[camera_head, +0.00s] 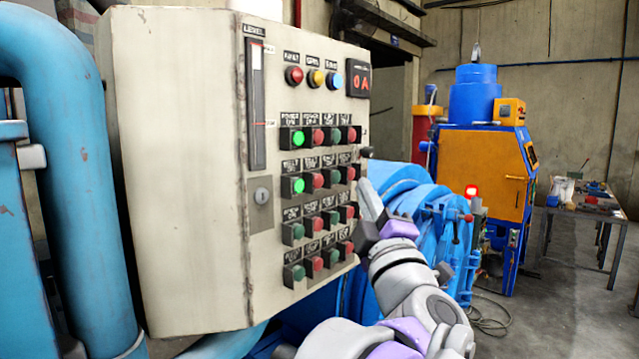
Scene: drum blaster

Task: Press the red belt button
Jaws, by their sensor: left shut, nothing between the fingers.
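A beige control panel (180,180) fills the left and middle of the view. Its front carries rows of green and red push buttons with small black labels too blurred to read surely. A red button (319,180) in the second row sits beside a lit green button (299,185); I cannot confirm which red one is the belt button. My left gripper (366,200) is shut and empty, just right of the panel's button rows, pointing up. It appears apart from the buttons, though its depth is hard to judge. My right gripper is not in view.
Red, yellow and blue round lamps or buttons (315,78) and a red display (358,80) top the panel. A thick blue pipe (85,180) stands left. Blue machinery (410,190) lies behind my arm. A workbench (585,208) stands far right, with open floor before it.

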